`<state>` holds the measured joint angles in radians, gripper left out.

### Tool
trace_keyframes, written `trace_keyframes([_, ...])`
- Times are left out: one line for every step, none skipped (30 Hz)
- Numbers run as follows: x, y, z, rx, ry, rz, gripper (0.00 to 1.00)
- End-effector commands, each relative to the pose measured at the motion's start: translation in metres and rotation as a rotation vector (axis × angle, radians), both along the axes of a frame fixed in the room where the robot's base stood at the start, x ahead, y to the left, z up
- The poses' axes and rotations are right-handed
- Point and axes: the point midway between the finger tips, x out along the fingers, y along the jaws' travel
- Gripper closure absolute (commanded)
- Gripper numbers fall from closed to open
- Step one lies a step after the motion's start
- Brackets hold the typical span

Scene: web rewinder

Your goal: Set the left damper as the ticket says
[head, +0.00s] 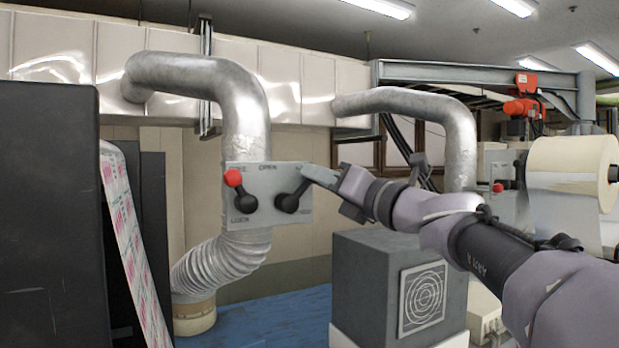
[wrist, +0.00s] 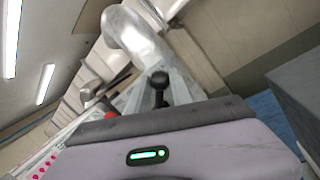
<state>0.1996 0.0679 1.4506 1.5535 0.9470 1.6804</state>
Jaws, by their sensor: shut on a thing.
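The left damper's grey plate (head: 265,222) is on the left metal duct, with OPEN lettered along its top. Its black damper lever (head: 290,202) points up and right from its pivot. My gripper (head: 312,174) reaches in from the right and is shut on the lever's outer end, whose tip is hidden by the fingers. A red-knobbed lock lever (head: 234,178) on the plate's left side points up towards the FREE lettering; LOCK is lettered below it. The wrist view shows a black lever knob (wrist: 159,80) just beyond my gripper's body. I see no readable ticket.
The left duct (head: 245,105) bends down into a ribbed hose (head: 215,266). A second duct (head: 458,135) with another red knob (head: 497,188) stands right. A grey block with a ringed target (head: 422,298) is below my arm. A dark cabinet (head: 50,220) fills the left.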

Motion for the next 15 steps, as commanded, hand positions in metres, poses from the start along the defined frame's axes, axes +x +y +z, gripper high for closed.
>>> trace_keyframes([-0.0001,0.0002,0.0005,0.001,-0.001,0.000,1.00])
trace_keyframes([-0.0002,0.0002,0.0006,0.001,-0.001,0.000,1.00])
trace_keyframes([-0.0002,0.0002,0.0006,0.001,-0.001,0.000,0.69])
trace_keyframes([-0.0002,0.0002,0.0006,0.001,-0.001,0.000,0.64])
trace_keyframes([-0.0002,0.0002,0.0006,-0.001,-0.001,0.001,0.58])
trace_keyframes([-0.0002,0.0002,0.0005,-0.001,-0.001,0.001,0.51])
trace_keyframes([-0.0001,0.0002,0.0005,-0.001,-0.001,0.001,0.51])
trace_keyframes([-0.0001,0.0002,0.0005,-0.001,-0.001,0.001,0.51])
trace_keyframes([-0.0001,0.0002,0.0005,-0.001,-0.001,0.001,0.51])
trace_keyframes([-0.0001,0.0002,0.0005,-0.001,-0.001,0.001,0.51])
trace_keyframes([-0.0001,0.0002,0.0005,-0.001,-0.001,0.001,0.51])
trace_keyframes([-0.0001,0.0002,0.0003,-0.001,-0.001,0.001,0.51])
trace_keyframes([-0.0001,0.0002,0.0003,-0.001,-0.001,0.000,0.51])
trace_keyframes([-0.0002,0.0001,0.0003,-0.001,-0.001,0.000,0.51])
trace_keyframes([-0.0008,-0.0004,0.0000,-0.001,-0.001,0.000,0.51])
